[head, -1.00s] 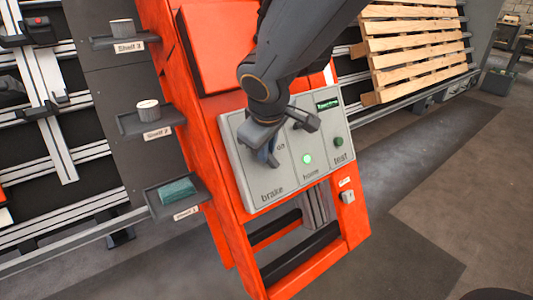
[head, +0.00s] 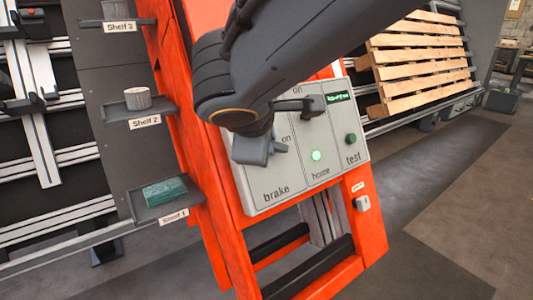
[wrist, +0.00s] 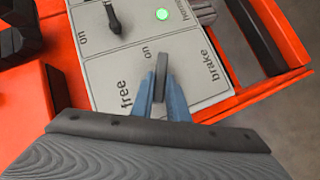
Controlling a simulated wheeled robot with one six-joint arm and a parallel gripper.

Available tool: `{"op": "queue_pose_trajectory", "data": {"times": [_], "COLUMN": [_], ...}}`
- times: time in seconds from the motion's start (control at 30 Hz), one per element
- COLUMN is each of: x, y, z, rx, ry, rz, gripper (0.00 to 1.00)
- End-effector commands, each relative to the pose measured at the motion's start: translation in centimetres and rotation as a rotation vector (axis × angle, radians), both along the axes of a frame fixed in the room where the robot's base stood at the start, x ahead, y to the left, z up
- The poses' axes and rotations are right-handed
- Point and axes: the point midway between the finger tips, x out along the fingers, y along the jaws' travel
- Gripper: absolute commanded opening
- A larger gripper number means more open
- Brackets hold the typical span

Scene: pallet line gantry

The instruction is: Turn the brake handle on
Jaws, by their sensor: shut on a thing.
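The grey control panel (head: 300,180) is on the orange frame, with a "brake" label at its lower left. My gripper (head: 260,150) is at the brake section, beside an "on" mark; the arm hides part of it in the head view. In the wrist view, my gripper (wrist: 161,98) has its blue fingers closed on both sides of the brake handle (wrist: 162,68), a thin grey lever. The handle stands between the "on" and "free" marks on one side and the word "brake" on the other. Its pivot is hidden by the fingers.
A green lit home button (head: 316,155), a dark green test button (head: 351,139) and a black switch (wrist: 113,17) are close by on the panel. Shelves with small items are to the left. A wooden pallet (head: 420,60) leans at the right.

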Motion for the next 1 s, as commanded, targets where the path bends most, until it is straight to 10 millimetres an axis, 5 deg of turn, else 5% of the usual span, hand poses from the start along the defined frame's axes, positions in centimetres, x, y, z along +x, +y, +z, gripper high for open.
{"op": "queue_pose_trajectory", "data": {"times": [0.5, 1.0], "x": [-0.46, -0.55], "y": [-0.27, -0.3], "z": [-1.21, -1.09], "rx": [-0.292, -0.374], "ry": [-0.189, -0.245], "rz": [0.182, 0.233], "gripper": [0.0, 0.0]}}
